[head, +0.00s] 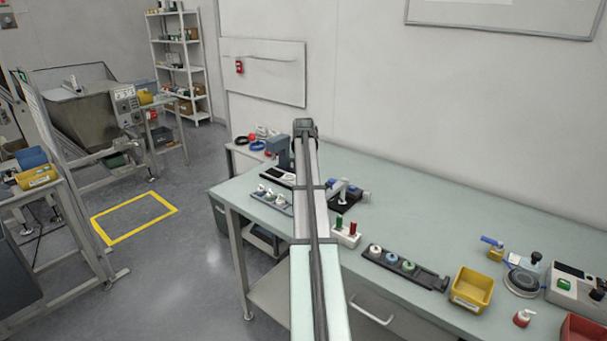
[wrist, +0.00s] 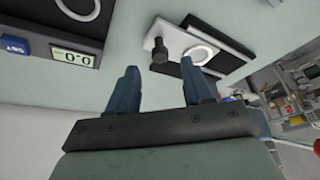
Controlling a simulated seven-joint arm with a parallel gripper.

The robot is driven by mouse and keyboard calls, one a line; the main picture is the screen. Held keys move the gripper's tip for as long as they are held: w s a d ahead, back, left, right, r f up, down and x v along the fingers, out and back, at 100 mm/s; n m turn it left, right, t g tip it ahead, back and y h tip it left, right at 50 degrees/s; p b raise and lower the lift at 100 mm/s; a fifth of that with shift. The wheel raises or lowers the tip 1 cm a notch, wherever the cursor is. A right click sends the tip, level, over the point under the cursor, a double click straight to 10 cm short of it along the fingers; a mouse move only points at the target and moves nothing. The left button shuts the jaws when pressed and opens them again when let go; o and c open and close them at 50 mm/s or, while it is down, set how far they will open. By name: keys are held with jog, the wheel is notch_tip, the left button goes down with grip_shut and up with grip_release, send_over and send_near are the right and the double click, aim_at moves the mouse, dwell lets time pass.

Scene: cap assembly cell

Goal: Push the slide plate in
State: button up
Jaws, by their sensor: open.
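The slide plate (wrist: 178,37) is white with a ring mark and shows at the top of the wrist view. A black knob (wrist: 158,52) stands at its left end. The plate lies on a black base (wrist: 232,58), and its knob end sticks out past the base on the left. My gripper (wrist: 159,68) is open, with nothing between its blue fingers. In the head view the black-and-white fixture (head: 275,175) lies beside my arm, partly hidden.
A dark device with a 0.0 display (wrist: 72,57) and a blue SET button is left of the fingers in the wrist view. A rack of small parts (head: 272,199) and a block with green and red pegs (head: 346,234) stand on the bench (head: 400,220).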

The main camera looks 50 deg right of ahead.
jog(key=shift+x, duration=1.7)
grip_shut()
